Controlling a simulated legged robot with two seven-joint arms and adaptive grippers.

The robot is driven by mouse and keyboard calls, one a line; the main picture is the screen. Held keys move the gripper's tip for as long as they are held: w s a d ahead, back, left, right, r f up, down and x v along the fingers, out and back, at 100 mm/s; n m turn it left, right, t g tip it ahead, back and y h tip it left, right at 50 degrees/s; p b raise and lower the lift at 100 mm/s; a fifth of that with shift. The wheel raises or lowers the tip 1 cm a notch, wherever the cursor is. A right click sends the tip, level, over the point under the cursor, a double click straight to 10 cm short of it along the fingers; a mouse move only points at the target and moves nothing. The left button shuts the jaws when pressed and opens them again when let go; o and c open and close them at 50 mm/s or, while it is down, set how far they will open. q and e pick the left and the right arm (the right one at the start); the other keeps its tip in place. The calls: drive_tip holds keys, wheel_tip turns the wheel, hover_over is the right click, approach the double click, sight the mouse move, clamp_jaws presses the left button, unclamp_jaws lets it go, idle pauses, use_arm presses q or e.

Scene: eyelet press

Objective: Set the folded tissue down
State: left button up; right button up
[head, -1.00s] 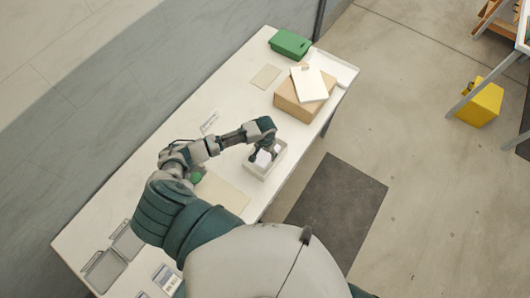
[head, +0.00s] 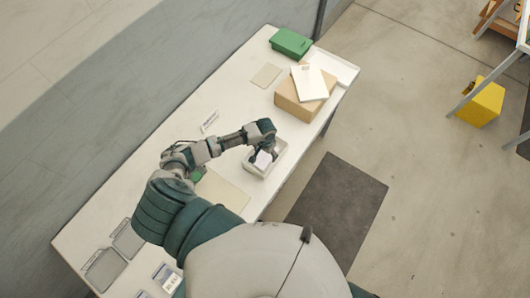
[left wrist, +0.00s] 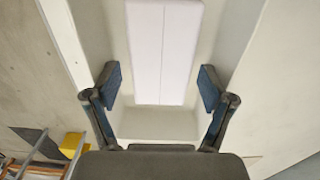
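The folded tissue (left wrist: 163,52) is a white, flat-sided block with a lengthwise crease line, seen from above in the left wrist view. It lies in a pale open tray (left wrist: 162,124). In the head view, a small white part of the tissue (head: 262,159) shows beneath the gripper, inside the tray (head: 281,153). My left gripper (left wrist: 160,87) is open, with a finger to either side of the tissue's near end and a visible gap on both sides. In the head view, my left gripper (head: 263,154) hangs over the tray. My right gripper is not in view.
A cardboard box (head: 290,101) with a white item on top stands beyond the tray on the white table (head: 215,98). A green box (head: 290,42) is at the far end. A beige sheet (head: 224,191) and grey trays (head: 104,270) lie nearer. A yellow bin (head: 481,103) stands on the floor.

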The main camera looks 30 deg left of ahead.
sight(265, 155)
use_arm(q)
wheel_tip(265, 155, up, 13)
idle(0.6)
drive_tip(key=shift+a, duration=0.2)
